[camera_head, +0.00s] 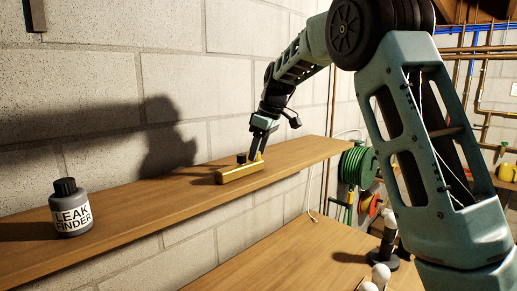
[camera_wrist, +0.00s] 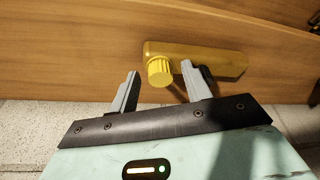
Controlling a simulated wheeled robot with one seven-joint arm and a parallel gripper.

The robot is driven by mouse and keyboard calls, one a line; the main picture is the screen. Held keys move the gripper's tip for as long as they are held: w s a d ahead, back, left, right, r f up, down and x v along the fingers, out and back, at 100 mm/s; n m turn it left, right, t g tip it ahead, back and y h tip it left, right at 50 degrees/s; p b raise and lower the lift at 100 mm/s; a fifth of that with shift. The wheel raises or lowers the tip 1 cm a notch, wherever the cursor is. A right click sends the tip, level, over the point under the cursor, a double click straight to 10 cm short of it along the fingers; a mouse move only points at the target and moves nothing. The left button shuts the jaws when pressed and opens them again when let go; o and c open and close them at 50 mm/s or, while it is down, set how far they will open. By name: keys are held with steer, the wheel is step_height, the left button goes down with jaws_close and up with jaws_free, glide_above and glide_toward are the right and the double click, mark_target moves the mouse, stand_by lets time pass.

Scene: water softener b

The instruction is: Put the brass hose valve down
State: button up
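The right finger partly hides the black knob. My gripper (camera_head: 257,154) points down just above the valve. Its fingers stand wide open in the wrist view (camera_wrist: 160,88) and hold nothing.
A grey bottle labelled LEAK FINDER (camera_head: 70,208) stands at the near left of the shelf. The shelf between it and the valve is clear. A block wall (camera_head: 110,80) runs behind. A green hose reel (camera_head: 359,168) hangs past the shelf's far end. A lower wooden surface (camera_head: 275,255) lies below.

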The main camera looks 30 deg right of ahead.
steer(key=shift+r, duration=0.1)
steer(key=b+v, duration=0.2)
steer(key=v, duration=1)
steer(key=s+a+f+g, duration=0.1)
steer(key=s+a+f, duration=0.35)
steer(key=a, duration=0.35)
steer(key=s+a+f, duration=0.3)
steer(key=a+f, duration=0.2)
steer(key=a, duration=0.3)
steer(key=s+a+f+g, duration=0.1)
steer(key=s+a+f, duration=0.25)
steer(key=a, duration=0.35)
steer(key=s+a+f, duration=0.2)
steer(key=s+f, duration=0.3)
steer(key=s, duration=0.3)
steer(key=s+a+f+h, duration=0.1)
steer(key=s+a+f, duration=0.1)
steer(key=s+f, duration=0.3)
steer(key=s+a+f+n+g, duration=0.1)
steer(key=s+f, duration=0.4)
steer(key=s, duration=0.6)
steer(key=shift+s+a, duration=0.15)
steer(key=shift+a, duration=0.55)
step_height(320, 180, down, 7)
steer(key=b, duration=0.7)
